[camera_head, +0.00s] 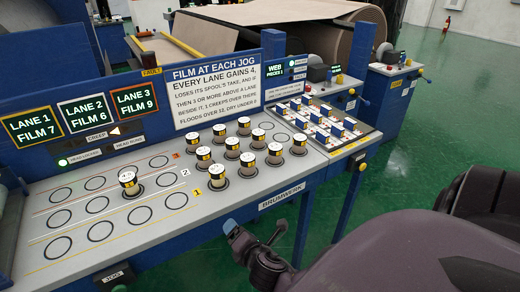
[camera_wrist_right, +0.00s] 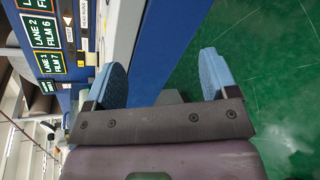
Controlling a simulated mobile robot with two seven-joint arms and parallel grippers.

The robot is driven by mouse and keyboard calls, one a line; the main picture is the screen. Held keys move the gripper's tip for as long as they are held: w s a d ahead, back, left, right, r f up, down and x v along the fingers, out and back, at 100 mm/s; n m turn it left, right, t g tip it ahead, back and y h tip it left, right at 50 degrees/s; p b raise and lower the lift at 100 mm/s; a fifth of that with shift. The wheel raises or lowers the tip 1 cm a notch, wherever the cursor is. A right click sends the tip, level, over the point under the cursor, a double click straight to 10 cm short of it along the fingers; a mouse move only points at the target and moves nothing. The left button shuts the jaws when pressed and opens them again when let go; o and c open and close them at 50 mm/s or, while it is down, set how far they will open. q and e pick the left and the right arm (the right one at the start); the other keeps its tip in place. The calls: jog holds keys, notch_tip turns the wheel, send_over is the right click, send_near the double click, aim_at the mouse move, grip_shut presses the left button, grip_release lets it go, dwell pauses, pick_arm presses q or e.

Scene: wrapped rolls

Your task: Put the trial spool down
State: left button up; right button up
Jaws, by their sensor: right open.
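I cannot tell which is the trial spool. My right gripper (camera_head: 256,228) is in front of the bench's front edge, apart from every spool. In the right wrist view its blue fingers (camera_wrist_right: 162,66) are spread, with nothing between them. My left gripper is not in view.
Empty ringed places (camera_head: 100,231) fill most of the deck's left half. Lane displays (camera_head: 85,114) read film 7, 6 and 9 for lanes 1, 2 and 3. A rule sign (camera_head: 217,91) stands behind the deck. A tray of small blue-and-white pieces (camera_head: 372,133) is at right.

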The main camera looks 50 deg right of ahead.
jog(key=s+a+f+m+g+y, duration=0.1)
jog(key=s+a+f+m+y, duration=0.1)
jog(key=s+m, duration=0.4)
jog(key=s+a+f+m+g+y, duration=0.1)
jog(key=s+f+m, duration=0.3)
jog(key=m, duration=1)
jog(key=shift+s+a+y, duration=0.45)
jog(key=shift+s+y, duration=0.15)
jog(key=shift+s, duration=0.6)
